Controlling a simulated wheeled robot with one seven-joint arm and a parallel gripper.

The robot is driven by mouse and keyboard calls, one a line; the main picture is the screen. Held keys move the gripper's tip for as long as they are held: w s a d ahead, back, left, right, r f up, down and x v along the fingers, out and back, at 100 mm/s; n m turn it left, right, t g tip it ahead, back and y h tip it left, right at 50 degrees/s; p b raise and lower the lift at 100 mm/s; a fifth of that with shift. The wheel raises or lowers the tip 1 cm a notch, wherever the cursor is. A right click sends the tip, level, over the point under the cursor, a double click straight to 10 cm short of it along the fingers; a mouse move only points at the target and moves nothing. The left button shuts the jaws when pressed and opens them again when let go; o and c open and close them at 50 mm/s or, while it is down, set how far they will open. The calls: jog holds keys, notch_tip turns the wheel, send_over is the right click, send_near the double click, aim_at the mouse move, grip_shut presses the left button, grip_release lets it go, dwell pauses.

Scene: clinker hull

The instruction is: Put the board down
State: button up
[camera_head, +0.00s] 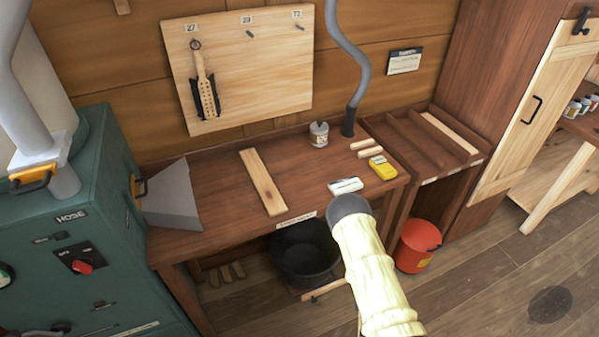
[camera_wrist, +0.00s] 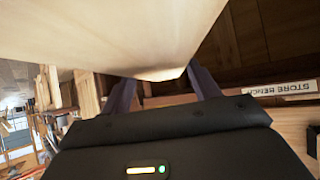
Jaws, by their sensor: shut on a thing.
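My gripper (camera_wrist: 163,82) shows in the wrist view, its two dark fingers on either side of a pale wooden board (camera_wrist: 115,32). It is shut on the board, whose broad face fills the top of that view. There, a part of my arm with a pale sleeve rises in front of the bench. Another narrow pale plank (camera_head: 263,181) lies on the brown workbench (camera_head: 222,190).
On the bench are a grey metal hood (camera_head: 172,196), a tin (camera_head: 319,134), a white box (camera_head: 346,186) and a yellow box (camera_head: 382,167). A black tub (camera_head: 304,254) and a red bucket (camera_head: 418,246) stand below. A "STORE BENCH" label (camera_wrist: 284,89) shows in the wrist view.

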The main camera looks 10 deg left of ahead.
notch_tip(320, 180, up, 8)
jog(key=p, duration=0.7)
jog(key=shift+f, duration=0.15)
jog(key=shift+d+f, duration=0.1)
jog(key=shift+f, duration=0.1)
